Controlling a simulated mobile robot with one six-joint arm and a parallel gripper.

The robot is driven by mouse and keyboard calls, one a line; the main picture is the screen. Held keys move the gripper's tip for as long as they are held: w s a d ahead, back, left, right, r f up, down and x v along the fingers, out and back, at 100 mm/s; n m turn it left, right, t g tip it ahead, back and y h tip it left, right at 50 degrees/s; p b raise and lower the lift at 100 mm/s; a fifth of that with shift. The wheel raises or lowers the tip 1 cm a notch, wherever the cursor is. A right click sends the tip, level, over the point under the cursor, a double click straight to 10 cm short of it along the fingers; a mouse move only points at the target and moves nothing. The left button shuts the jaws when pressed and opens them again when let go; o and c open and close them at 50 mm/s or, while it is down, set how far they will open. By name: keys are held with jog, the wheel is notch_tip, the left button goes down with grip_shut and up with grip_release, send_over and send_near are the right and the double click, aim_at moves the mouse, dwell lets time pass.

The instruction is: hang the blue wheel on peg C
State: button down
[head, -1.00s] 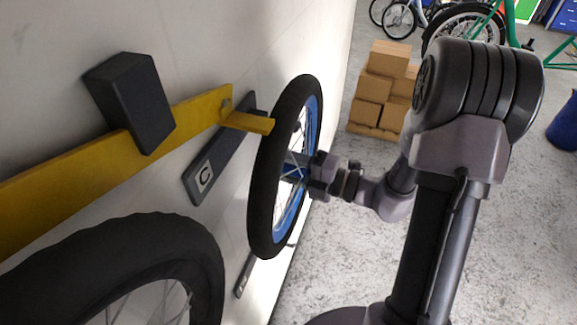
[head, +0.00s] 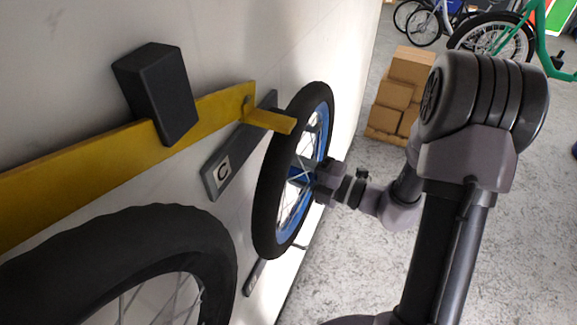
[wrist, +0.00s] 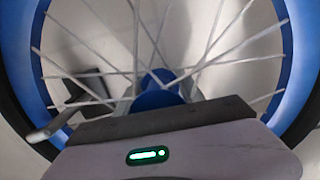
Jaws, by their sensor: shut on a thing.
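The blue wheel (head: 265,190) has a black tyre and a blue rim, and stands upright beside the wall. Its blue hub (wrist: 158,97), spokes and rim also show in the wrist view. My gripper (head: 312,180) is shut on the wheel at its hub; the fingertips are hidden. Peg C is a yellow peg (head: 272,121) sticking out from the wall rail above the plate marked C (head: 222,171). In the head view the peg's end overlaps the upper left of the tyre.
A yellow rail (head: 90,160) with a dark block (head: 158,95) runs along the wall. Another wheel (head: 120,235) with a black tyre is at the lower left. Cardboard boxes (head: 400,90) and parked bikes (head: 495,40) stand behind.

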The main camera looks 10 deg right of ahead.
jog(key=c, duration=0.7)
grip_release()
jog(key=shift+o, duration=0.2)
